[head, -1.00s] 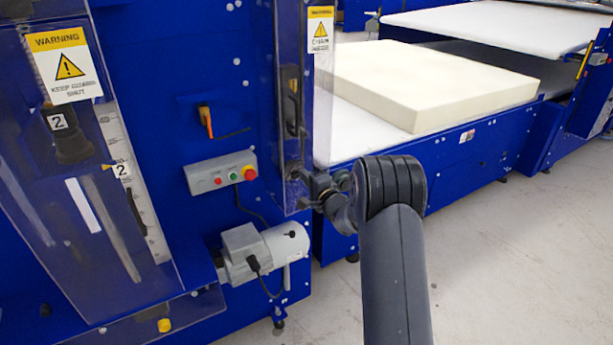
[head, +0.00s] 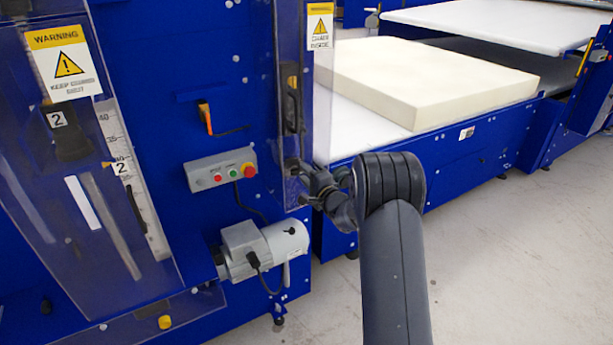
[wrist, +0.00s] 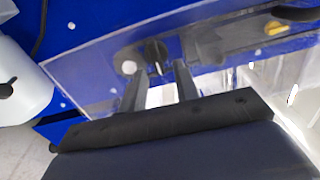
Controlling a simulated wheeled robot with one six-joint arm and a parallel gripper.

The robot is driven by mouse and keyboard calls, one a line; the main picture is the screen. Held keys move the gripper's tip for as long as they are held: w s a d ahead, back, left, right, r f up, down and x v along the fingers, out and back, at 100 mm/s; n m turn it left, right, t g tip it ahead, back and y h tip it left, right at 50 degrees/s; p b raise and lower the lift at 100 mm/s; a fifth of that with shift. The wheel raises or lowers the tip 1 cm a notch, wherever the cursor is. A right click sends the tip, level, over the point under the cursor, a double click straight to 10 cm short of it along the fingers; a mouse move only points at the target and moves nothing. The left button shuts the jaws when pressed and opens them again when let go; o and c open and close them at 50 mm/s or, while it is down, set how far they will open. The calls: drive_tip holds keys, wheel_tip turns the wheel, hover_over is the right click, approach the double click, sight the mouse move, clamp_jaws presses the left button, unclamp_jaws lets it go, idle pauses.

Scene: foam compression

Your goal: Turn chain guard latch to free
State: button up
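The clear chain guard (head: 292,75) stands upright on the blue machine and carries a yellow warning label (head: 319,27). In the wrist view a dark latch knob (wrist: 155,50) sits on the guard's lower part, beside a pale round spot. My gripper (wrist: 160,68) has its two dark fingers apart, with the knob just past and between their tips. I cannot tell whether they touch it. In the head view my gripper (head: 296,167) is at the guard's lower end, and the latch is hidden behind it.
A control box (head: 220,170) with coloured buttons and a grey motor (head: 265,247) are left of my gripper. A cream foam block (head: 425,85) lies on the white conveyor to the right. The floor at right is clear.

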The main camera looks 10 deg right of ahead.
drive_tip(key=b+v, duration=0.3)
drive_tip(key=v, duration=0.7)
drive_tip(key=shift+s+d, duration=0.15)
drive_tip(key=shift+s, duration=0.25)
drive_tip(key=p+x, duration=0.3)
drive_tip(key=x, duration=0.8)
drive_tip(key=shift+s, duration=0.15)
